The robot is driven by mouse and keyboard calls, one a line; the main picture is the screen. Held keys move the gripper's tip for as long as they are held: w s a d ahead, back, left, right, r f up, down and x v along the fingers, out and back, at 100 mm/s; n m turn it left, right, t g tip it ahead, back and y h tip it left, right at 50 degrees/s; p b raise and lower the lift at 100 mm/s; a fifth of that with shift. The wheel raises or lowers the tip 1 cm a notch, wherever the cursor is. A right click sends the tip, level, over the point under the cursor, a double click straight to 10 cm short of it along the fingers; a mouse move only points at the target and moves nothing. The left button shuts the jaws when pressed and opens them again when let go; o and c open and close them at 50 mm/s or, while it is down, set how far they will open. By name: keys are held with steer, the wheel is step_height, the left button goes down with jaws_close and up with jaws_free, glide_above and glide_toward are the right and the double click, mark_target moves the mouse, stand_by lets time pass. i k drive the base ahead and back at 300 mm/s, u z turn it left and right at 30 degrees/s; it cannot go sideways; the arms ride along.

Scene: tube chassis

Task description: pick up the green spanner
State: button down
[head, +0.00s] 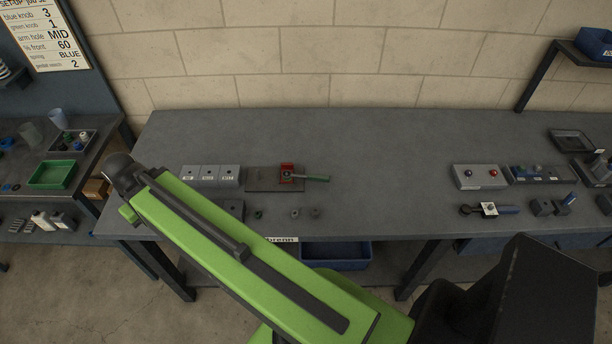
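A tool with a green handle (318,178), which looks like the green spanner, lies on the grey workbench (390,140) near its middle. Its left end meets a small red block or clamp (287,170) on a brown-grey plate (262,182); I cannot tell whether it is in the block or only against it. My green arm link crosses the front left of the bench, left of and in front of the tool. My gripper is not visible.
Grey labelled blocks (211,174) stand left of the plate, and small round parts (296,212) lie in front. A blue-handled tool (508,210) lies at right, near a button box (479,177). The bench between is clear. A blue bin (336,254) sits below.

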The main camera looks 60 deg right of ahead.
mark_target(311, 177)
steer(key=z, duration=1.65)
